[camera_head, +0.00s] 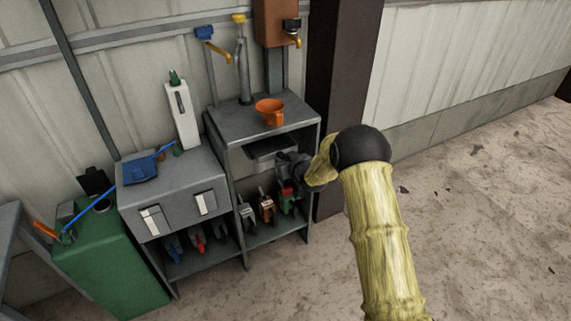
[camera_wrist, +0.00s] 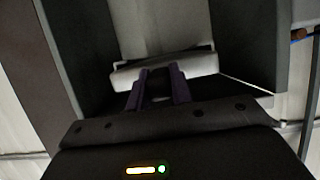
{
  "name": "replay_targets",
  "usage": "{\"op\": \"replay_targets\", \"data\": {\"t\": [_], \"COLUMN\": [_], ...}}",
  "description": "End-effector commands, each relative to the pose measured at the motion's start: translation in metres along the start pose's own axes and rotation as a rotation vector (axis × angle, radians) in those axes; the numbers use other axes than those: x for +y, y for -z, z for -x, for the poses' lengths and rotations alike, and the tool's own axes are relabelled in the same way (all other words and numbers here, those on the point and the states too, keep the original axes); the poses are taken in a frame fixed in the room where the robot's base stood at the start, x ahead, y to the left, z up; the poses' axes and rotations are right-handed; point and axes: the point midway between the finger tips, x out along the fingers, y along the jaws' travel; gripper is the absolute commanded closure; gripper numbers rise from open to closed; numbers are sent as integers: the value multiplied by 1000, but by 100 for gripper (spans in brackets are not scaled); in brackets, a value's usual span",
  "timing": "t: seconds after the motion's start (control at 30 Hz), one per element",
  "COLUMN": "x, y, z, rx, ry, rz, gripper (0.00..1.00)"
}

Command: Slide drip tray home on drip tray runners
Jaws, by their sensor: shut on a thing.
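The drip tray (camera_head: 270,149) is a flat grey tray partly in the upper opening of the grey stand (camera_head: 222,130). In the wrist view the drip tray (camera_wrist: 160,25) is pale grey and runs away from me between dark side walls, with its raised front edge nearest me. My gripper (camera_wrist: 157,82) has purple fingers shut on that front edge. In the head view my gripper (camera_head: 282,160) is at the front of the opening, partly hidden by my wrist. I cannot make out the runners, or how deep the tray sits.
An orange funnel (camera_head: 270,111) stands on the stand's top. Several valves (camera_head: 266,208) sit on its lower shelf, below my gripper. A dark post (camera_head: 340,85) is close on the right. A grey cabinet (camera_head: 178,185) and green container (camera_head: 110,255) are left.

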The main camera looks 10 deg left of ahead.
Motion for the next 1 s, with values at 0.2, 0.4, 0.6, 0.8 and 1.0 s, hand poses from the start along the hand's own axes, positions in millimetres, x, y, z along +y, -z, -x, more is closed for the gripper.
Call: {"op": "replay_targets", "data": {"t": [0.2, 0.4, 0.6, 0.8, 1.0], "x": [0, 0, 0, 0, 0], "y": [-3, -1, 3, 8, 13], "z": [0, -5, -17, -29, -41], "rx": [-8, -6, -6, -6, -7], "ry": [0, 1, 1, 1, 1], "rz": [0, 0, 0, 0, 0], "gripper": [100, 100, 100, 100, 100]}}
